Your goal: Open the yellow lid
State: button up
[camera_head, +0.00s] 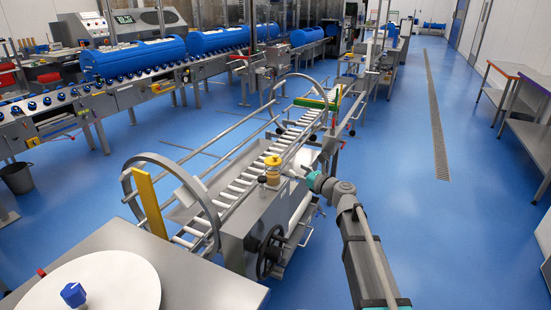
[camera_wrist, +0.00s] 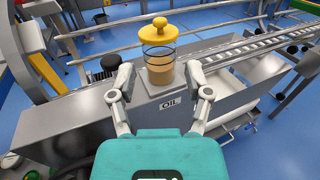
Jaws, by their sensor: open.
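The yellow lid (camera_wrist: 159,34) has a round knob and sits on top of a clear jar (camera_wrist: 158,68) with amber contents. The jar stands upright on a steel housing beside an "OIL" label (camera_wrist: 170,104). In the head view the yellow lid (camera_head: 273,160) shows small above the jar, beside the roller conveyor. My gripper (camera_wrist: 159,84) is open, with one finger on each side of the jar's lower part in the wrist picture. The lid is above and beyond the fingertips there. I cannot tell whether the fingers touch the jar. In the head view my gripper (camera_head: 299,176) is right of the jar.
The roller conveyor (camera_head: 236,188) with metal rails and hoops runs behind the jar. A dark handwheel (camera_head: 270,252) is on the housing below. A steel table with a white disc (camera_head: 105,283) stands at the front left. Blue floor (camera_head: 460,240) is clear to the right.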

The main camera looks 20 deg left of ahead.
aim_at(276, 156)
jog(key=x, duration=1.2)
jog(key=shift+a, duration=0.15)
grip_shut()
